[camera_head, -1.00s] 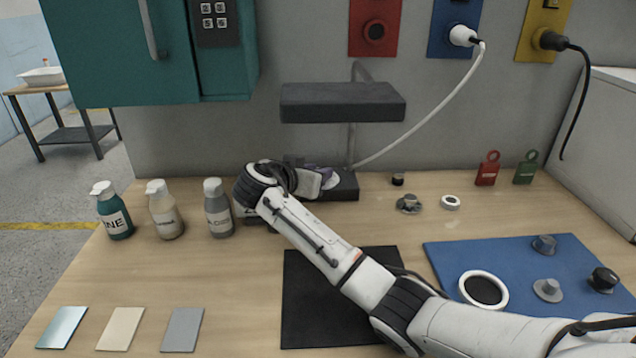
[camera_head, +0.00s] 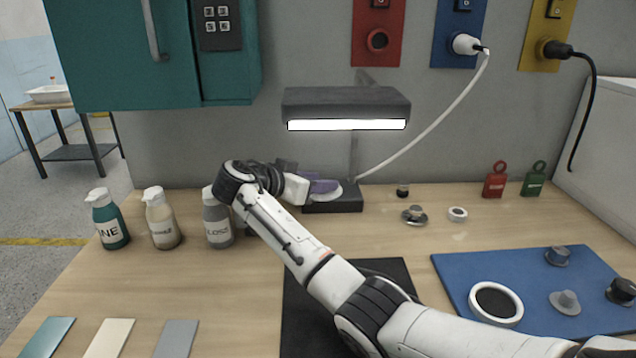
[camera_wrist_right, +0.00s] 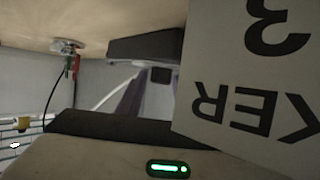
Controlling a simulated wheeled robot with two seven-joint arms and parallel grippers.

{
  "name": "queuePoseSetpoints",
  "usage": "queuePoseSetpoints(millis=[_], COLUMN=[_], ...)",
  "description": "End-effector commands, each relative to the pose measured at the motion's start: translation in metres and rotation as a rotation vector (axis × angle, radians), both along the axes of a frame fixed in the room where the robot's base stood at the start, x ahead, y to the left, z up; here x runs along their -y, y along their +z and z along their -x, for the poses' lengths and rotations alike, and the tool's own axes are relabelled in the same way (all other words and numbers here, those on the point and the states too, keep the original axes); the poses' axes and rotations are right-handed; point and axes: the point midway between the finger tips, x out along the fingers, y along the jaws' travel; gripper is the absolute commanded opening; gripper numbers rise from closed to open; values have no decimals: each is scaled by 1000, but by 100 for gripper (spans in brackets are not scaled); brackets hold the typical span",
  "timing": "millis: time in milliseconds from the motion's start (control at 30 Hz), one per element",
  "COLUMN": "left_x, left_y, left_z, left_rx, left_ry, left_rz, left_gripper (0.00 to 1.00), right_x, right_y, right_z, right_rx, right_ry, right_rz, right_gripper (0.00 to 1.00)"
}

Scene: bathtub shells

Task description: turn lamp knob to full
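The lamp's dark shade (camera_head: 345,104) stands over the back of the workbench, and the strip (camera_head: 346,125) under it glows white. Its dark base (camera_head: 346,203) rests on the bench. A pale round part (camera_head: 328,194) shows at the base's left end; I cannot tell if it is the knob. My right gripper (camera_head: 320,186), with purple fingers, is at this part. The wrist hides some of the base, and the finger gap is not clear. The fingers also show in the right wrist view (camera_wrist_right: 130,100), partly hidden by a lettered panel (camera_wrist_right: 245,90). My left gripper is out of view.
Several bottles (camera_head: 163,218) stand left of my right wrist. A black mat (camera_head: 385,268) lies under my forearm. A blue mat (camera_head: 545,275) with knobs and a white ring (camera_head: 496,304) is at the right. A white cord (camera_head: 430,120) runs from the blue wall socket toward the lamp.

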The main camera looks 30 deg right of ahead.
Motion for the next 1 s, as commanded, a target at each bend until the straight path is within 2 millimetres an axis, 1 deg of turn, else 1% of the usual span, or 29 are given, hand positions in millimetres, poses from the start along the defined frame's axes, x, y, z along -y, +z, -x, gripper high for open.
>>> queuePoseSetpoints(millis=[300, 433, 567, 800, 900, 1000], left_x=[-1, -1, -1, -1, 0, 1], left_y=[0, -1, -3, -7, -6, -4], left_z=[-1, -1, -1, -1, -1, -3], left_rx=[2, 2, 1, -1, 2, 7], left_ry=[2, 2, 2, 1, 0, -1], left_rz=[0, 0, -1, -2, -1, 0], left_gripper=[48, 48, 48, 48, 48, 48], right_x=[-1, -8, -27, -68, -81, -88], right_y=[0, 2, 10, 28, 34, 38], right_z=[0, 1, 6, 19, 23, 26], right_rx=[-1, 2, 2, 2, 0, 0], right_ry=[1, 5, 6, 5, 3, 1], right_rz=[-1, -1, -2, -1, -2, 0], right_gripper=[43, 43, 43, 43, 43, 43])
